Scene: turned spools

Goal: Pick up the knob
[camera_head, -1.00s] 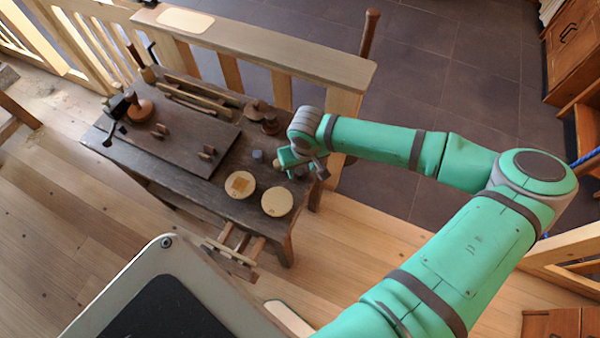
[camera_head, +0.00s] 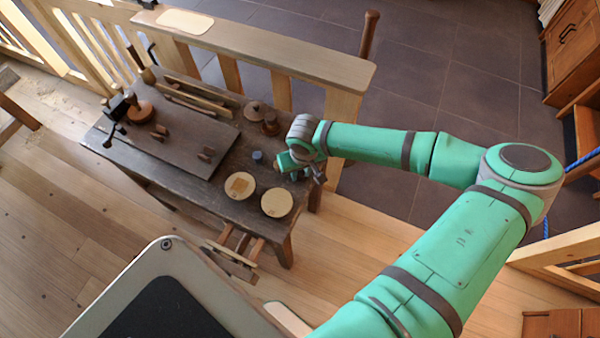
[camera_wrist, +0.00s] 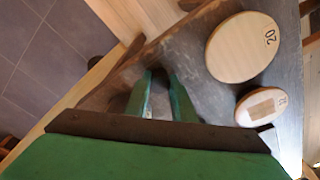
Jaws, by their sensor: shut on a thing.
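My gripper (camera_head: 294,167) is low over the near right end of the dark workbench (camera_head: 190,194). In the wrist view its two green fingers (camera_wrist: 160,92) are close together, with a small dark brown thing, which I take for the knob (camera_wrist: 158,76), between their tips. The fingers hide most of it and its shape is unclear. In the head view the gripper and wrist cover it. I cannot tell whether it is clear of the bench top.
A small grey-blue cylinder (camera_head: 257,156) is left of the gripper. Brown turned pieces (camera_head: 257,110) stand behind. A wooden railing (camera_head: 270,47) runs along the far side.

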